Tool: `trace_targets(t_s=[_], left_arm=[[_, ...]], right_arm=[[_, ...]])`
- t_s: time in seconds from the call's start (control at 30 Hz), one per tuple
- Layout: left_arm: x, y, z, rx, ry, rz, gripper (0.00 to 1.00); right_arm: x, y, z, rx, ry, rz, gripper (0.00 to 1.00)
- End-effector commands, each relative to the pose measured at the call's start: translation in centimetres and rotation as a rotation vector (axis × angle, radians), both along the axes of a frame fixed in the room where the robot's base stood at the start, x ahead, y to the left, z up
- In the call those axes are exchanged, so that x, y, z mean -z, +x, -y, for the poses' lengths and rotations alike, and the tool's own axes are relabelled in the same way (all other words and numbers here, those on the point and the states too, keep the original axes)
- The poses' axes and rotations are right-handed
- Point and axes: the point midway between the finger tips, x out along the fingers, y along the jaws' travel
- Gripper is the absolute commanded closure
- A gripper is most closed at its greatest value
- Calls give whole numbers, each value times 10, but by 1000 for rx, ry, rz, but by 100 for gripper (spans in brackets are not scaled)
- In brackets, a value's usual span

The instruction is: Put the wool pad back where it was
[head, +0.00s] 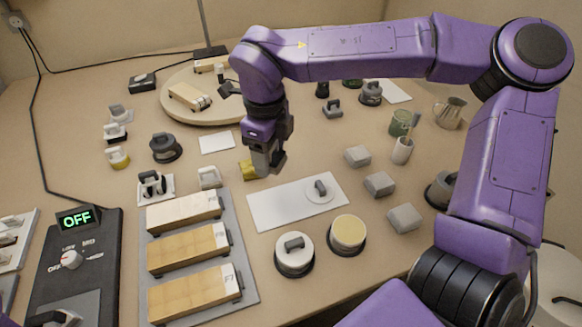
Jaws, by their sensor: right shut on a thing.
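My right gripper (268,168) reaches down over the middle of the table, left of centre. It is shut on a small yellow pad (248,170), mostly hidden behind the fingers. I cannot tell whether the pad touches the table, or whether it is the wool pad. Of my left arm, only a purple sliver shows at the lower left edge. A dark part at the bottom edge may be its gripper, but its jaws cannot be made out.
A white board (265,210) with a handled disc lies in front of my right gripper. A grey tray (247,283) holds several wooden blocks. Handled pads stand at left, grey blocks at right. A round board (174,112) is behind. A black control box (48,268) reads OFF.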

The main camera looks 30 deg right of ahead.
Motion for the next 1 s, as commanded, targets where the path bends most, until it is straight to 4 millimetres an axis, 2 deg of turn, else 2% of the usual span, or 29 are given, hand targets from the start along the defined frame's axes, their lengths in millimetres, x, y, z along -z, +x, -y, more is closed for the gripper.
trace_targets(t_s=[0.17, 0.37, 0.4, 0.5, 0.8, 0.9, 1.0], left_arm=[[-3, 0, 0, 0, 0, 0, 18], [-9, 0, 0, 0, 0, 0, 18], [-7, 0, 0, 0, 0, 0, 18], [-6, 0, 0, 0, 0, 0, 18], [-5, 0, 0, 0, 0, 0, 18], [-3, 0, 0, 0, 0, 0, 18], [-3, 0, 0, 0, 0, 0, 18]], right_arm=[[13, 20, 26, 42, 2, -3, 70], [40, 58, 73, 39, 0, -2, 70], [53, 62, 79, 38, 0, -6, 70], [73, 73, 92, 35, 0, -4, 70], [105, 87, 110, 32, -1, -4, 70], [124, 87, 109, 31, -1, -3, 70], [130, 87, 109, 31, 0, 0, 70]])
